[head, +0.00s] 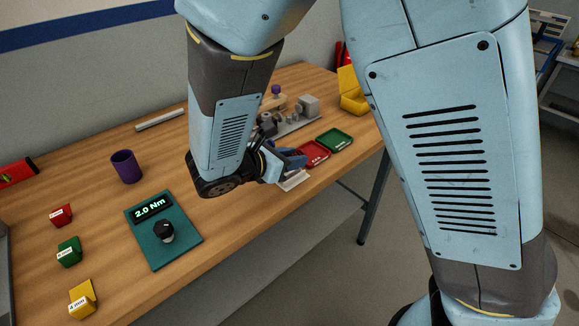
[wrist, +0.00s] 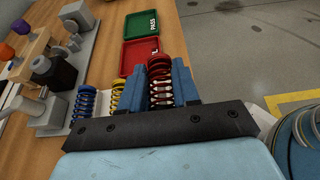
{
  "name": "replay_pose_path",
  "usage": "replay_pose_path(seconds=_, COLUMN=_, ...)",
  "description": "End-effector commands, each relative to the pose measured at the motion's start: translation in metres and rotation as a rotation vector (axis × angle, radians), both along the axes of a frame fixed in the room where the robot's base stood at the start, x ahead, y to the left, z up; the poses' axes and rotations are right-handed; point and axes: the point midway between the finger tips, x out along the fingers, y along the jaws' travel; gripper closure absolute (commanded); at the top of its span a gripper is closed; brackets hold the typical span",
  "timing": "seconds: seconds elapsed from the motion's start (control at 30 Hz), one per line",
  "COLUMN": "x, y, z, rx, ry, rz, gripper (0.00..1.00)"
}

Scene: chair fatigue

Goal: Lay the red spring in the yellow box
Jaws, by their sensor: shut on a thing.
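In the wrist view the red spring (wrist: 160,84) stands between the two blue fingers of my gripper (wrist: 160,70), which is shut on it. In the head view my gripper (head: 290,158) is low over the table's right part, beside a small white rack (head: 293,181); the spring cannot be made out there. A yellow box (head: 353,101) with a raised lid stands at the table's far right corner, beyond my gripper. A smaller labelled yellow block (head: 82,299) is at the near left. A blue spring (wrist: 85,101) and a yellow spring (wrist: 118,93) stand left of my gripper.
A red tray (head: 313,153) and a green PASS tray (head: 335,140) lie near my gripper. A grey test fixture (head: 290,122) stands behind. A green display unit (head: 163,229) and purple cup (head: 126,166) are to the left. The table's right edge is close.

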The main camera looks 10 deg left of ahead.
Motion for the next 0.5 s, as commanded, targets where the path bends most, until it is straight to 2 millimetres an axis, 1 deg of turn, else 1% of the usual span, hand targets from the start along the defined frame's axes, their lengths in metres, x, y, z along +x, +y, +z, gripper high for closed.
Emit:
replay_pose_path(seconds=0.13, x=0.005, y=0.0, z=-0.007, rx=-0.002, ry=0.0, rz=-0.001, gripper=0.98)
replay_pose_path(seconds=0.23, x=0.013, y=0.001, z=-0.016, rx=-0.003, ry=0.0, rz=0.0, gripper=0.98)
replay_pose_path(seconds=0.4, x=0.011, y=0.001, z=-0.036, rx=-0.004, ry=0.001, rz=0.002, gripper=0.98)
replay_pose_path(seconds=0.5, x=0.011, y=0.001, z=-0.04, rx=0.0, ry=0.0, rz=0.001, gripper=0.98)
